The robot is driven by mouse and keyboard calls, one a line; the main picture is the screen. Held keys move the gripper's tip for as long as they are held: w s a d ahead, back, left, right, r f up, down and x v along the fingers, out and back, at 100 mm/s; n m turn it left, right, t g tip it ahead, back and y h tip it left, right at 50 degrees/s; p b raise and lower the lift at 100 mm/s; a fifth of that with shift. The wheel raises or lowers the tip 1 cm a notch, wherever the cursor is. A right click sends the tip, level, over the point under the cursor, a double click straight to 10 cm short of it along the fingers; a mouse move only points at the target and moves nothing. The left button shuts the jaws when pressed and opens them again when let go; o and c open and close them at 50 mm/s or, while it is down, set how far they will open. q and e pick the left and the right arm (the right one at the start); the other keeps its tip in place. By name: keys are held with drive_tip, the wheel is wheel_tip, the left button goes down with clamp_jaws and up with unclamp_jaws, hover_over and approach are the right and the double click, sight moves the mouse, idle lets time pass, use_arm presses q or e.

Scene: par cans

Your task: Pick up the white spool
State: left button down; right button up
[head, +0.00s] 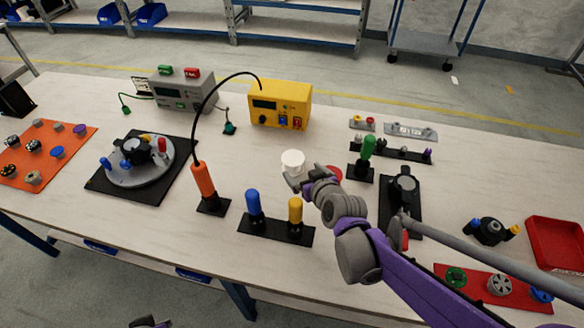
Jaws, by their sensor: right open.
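The white spool (292,158) is near the middle of the table, in front of the yellow box. My right gripper (298,178) is open at the spool's near side, reaching in from the lower right. Its fingers cover the lower part of the spool. I cannot tell whether they touch it or whether the spool is between them.
The orange handle (203,180) with its cable, and blue (254,204) and yellow (295,212) handles, stand left of and below the gripper. A red round piece (334,173) and a green handle (367,147) are to the right. The table between spool and yellow box (280,103) is clear.

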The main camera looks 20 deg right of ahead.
sight(296, 164)
drive_tip(key=b+x, duration=0.1)
drive_tip(key=x, duration=0.4)
drive_tip(key=shift+w+f, duration=0.1)
drive_tip(key=shift+w, duration=0.05)
drive_tip(key=shift+d+b+x, duration=0.2)
drive_tip(key=shift+b+x, duration=0.3)
drive_tip(key=shift+x, duration=2.25)
drive_tip(key=shift+c, duration=0.3)
drive_tip(key=c, duration=1.2)
